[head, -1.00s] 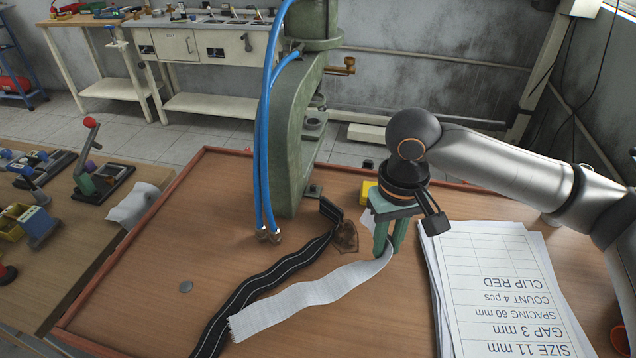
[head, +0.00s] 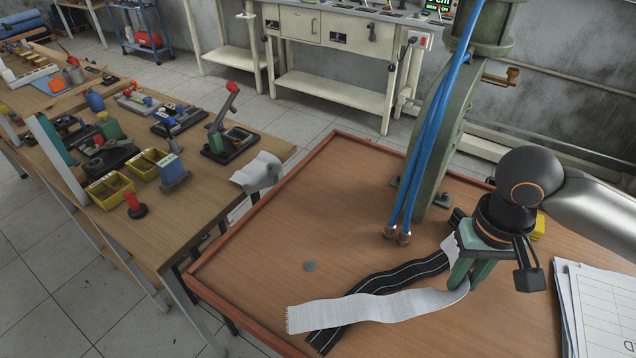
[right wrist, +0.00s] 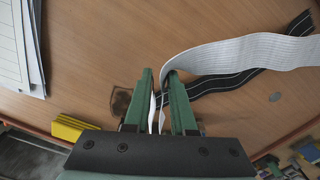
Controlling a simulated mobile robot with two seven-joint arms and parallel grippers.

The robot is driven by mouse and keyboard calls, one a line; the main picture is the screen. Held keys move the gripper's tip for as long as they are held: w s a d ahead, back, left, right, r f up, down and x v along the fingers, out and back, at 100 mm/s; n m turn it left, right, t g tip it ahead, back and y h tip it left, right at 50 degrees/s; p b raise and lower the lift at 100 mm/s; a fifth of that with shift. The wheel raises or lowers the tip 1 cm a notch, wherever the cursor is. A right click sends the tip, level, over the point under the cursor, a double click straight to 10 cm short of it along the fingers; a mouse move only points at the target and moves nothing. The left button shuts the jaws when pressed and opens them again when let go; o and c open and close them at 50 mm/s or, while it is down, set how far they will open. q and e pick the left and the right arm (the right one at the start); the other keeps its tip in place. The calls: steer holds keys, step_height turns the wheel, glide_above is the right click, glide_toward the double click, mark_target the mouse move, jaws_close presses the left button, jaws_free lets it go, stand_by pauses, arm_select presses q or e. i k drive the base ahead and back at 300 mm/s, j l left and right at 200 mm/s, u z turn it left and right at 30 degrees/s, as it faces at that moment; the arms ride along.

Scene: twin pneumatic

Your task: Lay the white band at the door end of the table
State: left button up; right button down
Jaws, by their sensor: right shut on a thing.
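The white band (head: 375,307) is a long ribbed strip on the wooden table (head: 245,262). My right gripper (head: 468,276) is shut on its right end and holds that end near the tabletop. The rest trails left in a gentle wave, and its free end lies across a black band with pale lines (head: 395,277). In the right wrist view, the white band (right wrist: 240,53) curls out from between the green fingers (right wrist: 160,102) and passes over the black band (right wrist: 210,84). My left gripper is not in view.
A green press (head: 435,165) with blue hoses (head: 430,145) stands behind the bands. A grey disc (head: 310,266) lies left of them. Paper sheets (head: 605,305) and a yellow block (head: 538,228) are at right. A cluttered bench (head: 150,225) adjoins at left. The table's left part is mostly clear.

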mark_target(329, 181)
steer(key=i+j, duration=0.1)
steer(key=j, duration=0.4)
steer(key=j+u, duration=0.1)
steer(key=j, duration=0.4)
steer(key=i+j, duration=0.2)
steer(key=j, duration=0.3)
